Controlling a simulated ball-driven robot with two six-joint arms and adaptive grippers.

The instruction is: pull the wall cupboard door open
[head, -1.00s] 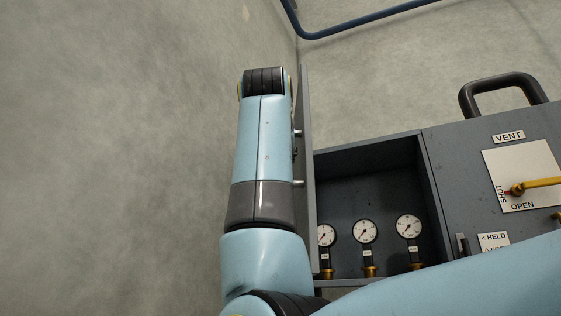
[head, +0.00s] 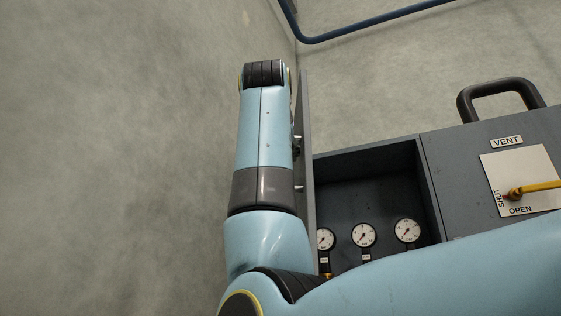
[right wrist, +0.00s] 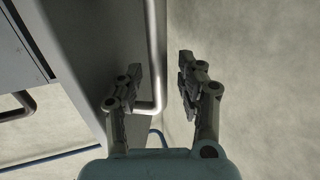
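The wall cupboard (head: 375,165) shows in the head view with its front open. Its grey door (head: 305,120) is swung out and seen nearly edge-on at the left side. My right arm reaches across from the lower right and stands along the door's left side, hiding most of that face. In the right wrist view a silver bar handle (right wrist: 152,40) runs down between the fingers of my right gripper (right wrist: 158,88). The fingers are apart, with a visible gap on each side of the bar. My left gripper is in neither view.
Several white gauges (head: 364,235) sit inside the cupboard. To its right is a panel with a yellow lever (head: 535,187) and a dark loop handle (head: 500,92). A concrete wall (head: 120,150) fills the left, and a blue pipe (head: 370,27) crosses the top.

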